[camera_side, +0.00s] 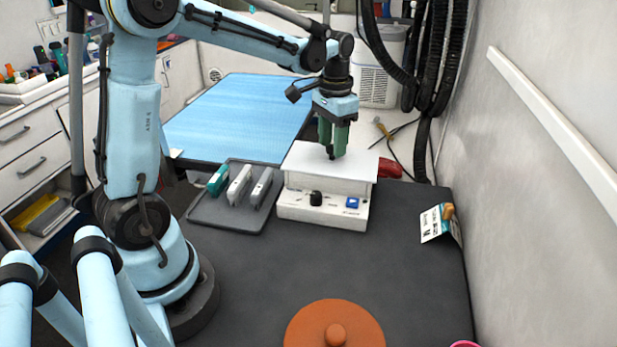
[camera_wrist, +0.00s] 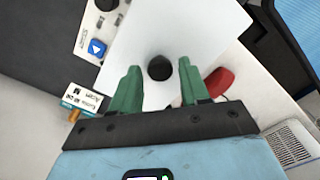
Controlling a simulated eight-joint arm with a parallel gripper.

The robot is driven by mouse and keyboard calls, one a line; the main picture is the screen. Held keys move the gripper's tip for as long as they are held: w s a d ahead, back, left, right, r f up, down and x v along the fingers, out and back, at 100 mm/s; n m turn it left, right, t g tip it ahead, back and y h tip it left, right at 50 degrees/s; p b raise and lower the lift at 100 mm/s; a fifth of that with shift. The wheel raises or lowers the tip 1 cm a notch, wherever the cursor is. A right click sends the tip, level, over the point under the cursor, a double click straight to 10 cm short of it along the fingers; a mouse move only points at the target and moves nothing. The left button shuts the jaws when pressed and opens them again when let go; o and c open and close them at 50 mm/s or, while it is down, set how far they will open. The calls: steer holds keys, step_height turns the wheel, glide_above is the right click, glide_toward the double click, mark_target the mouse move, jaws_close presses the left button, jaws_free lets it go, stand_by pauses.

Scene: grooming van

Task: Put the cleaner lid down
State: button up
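The cleaner (camera_side: 322,211) is a white box with a black dial and a blue button, standing on the dark work surface. Its lid (camera_side: 302,160) is a flat white plate with a small black knob (camera_side: 331,154). The lid lies over the top of the cleaner and appears to rest on it. In the wrist view the lid (camera_wrist: 195,30) fills the middle, with its knob (camera_wrist: 160,67) between and slightly beyond my fingertips. My gripper (camera_side: 333,138) points down above the lid. In the wrist view my green fingers (camera_wrist: 160,80) are apart, with clear space on both sides of the knob.
A grey tray (camera_side: 229,218) with several clippers stands left of the cleaner. A red object (camera_side: 389,168) lies behind it on the right. A printed card (camera_side: 434,222) stands near the right wall. A round orange-brown object (camera_side: 310,325) is at the front. The dark surface between is clear.

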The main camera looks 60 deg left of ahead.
mark_target(332, 147)
steer(key=shift+o, duration=0.7)
step_height(332, 147, up, 13)
steer(key=s+d+f+t, duration=0.7)
steer(key=s+d+f, duration=0.3)
steer(key=shift+s+d+f, duration=0.25)
steer(key=shift+s+d, duration=0.05)
steer(key=shift+s, duration=0.05)
stand_by(1.2)
